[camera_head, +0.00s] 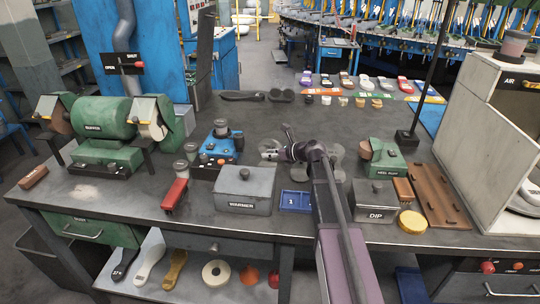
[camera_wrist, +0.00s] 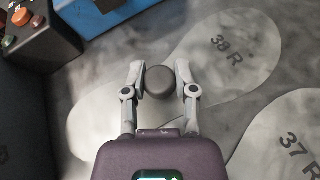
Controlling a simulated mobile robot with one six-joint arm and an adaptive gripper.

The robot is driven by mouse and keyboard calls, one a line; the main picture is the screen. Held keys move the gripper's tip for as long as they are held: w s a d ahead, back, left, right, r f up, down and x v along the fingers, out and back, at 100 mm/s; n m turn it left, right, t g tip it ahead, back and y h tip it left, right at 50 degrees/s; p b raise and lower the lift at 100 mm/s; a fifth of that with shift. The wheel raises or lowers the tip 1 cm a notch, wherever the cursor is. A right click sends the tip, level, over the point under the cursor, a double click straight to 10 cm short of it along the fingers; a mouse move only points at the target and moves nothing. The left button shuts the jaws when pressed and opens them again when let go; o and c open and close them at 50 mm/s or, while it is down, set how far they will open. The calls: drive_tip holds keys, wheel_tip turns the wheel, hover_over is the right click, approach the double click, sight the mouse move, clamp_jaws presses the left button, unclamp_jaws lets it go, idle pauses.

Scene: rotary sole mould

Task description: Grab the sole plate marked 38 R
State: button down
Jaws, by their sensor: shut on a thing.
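The sole plate marked 38 R (camera_wrist: 228,62) is a pale grey sole shape in the wrist view, its mark readable at the upper right. A dark round knob (camera_wrist: 159,82) stands at its narrower part. My gripper (camera_wrist: 160,70) has one finger on each side of this knob and is shut on it. I cannot tell whether the plate is lifted off the surface below. In the head view my gripper (camera_head: 270,152) is over the middle of the bench, and its fingers and arm partly hide the plates there.
A plate marked 37 R (camera_wrist: 288,142) lies close by on the right. A blue device with an orange button box (camera_wrist: 32,32) is near at the upper left. The grey warmer box (camera_head: 243,190) and blue tray (camera_head: 295,201) stand in front of my gripper on the bench.

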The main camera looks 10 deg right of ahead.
drive_tip(key=shift+r, duration=0.15)
wheel_tip(320, 180, up, 10)
drive_tip(key=p, duration=0.9)
drive_tip(key=shift+f+p, duration=0.2)
drive_tip(key=shift+p, duration=0.2)
